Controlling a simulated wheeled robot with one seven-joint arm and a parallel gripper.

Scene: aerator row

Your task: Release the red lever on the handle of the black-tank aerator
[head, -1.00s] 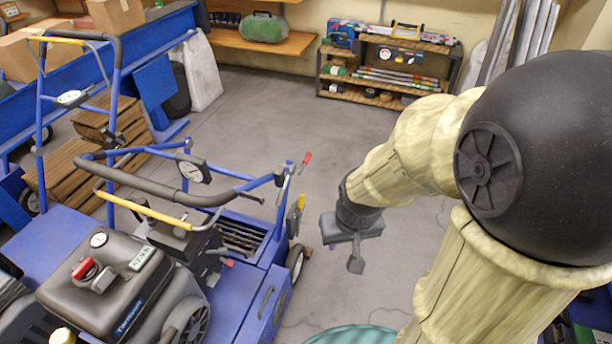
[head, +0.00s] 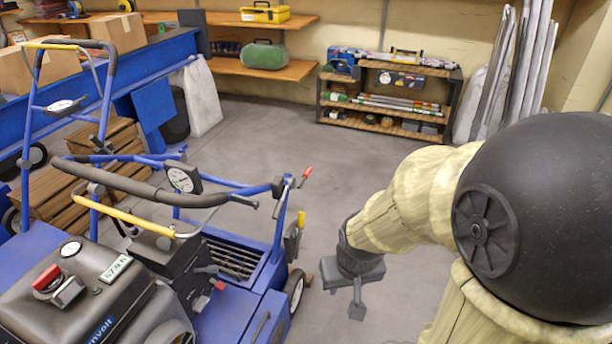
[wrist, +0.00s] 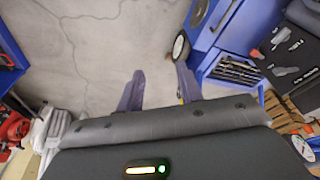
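The near aerator (head: 268,262) has a blue frame and a black tank (head: 95,272) at the lower left of the head view. Its handle (head: 150,192) has a dark padded bar and a yellow bar. A small red-tipped lever (head: 306,172) stands up at the handle's right end, tilted to the right. My gripper (head: 357,304) hangs pointing down, right of the aerator and below the lever, apart from both. In the wrist view my gripper (wrist: 160,88) has its two fingers spread, with bare floor between them. I cannot make out the red-tipped lever there.
A yellow-tipped lever (head: 301,218) sits just below the red one. A red knob (head: 46,277) is on the tank, and another red-tipped lever (head: 219,285) is lower down. A second blue handle (head: 103,95) stands behind. Open floor (head: 290,130) reaches to a shelf (head: 385,115).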

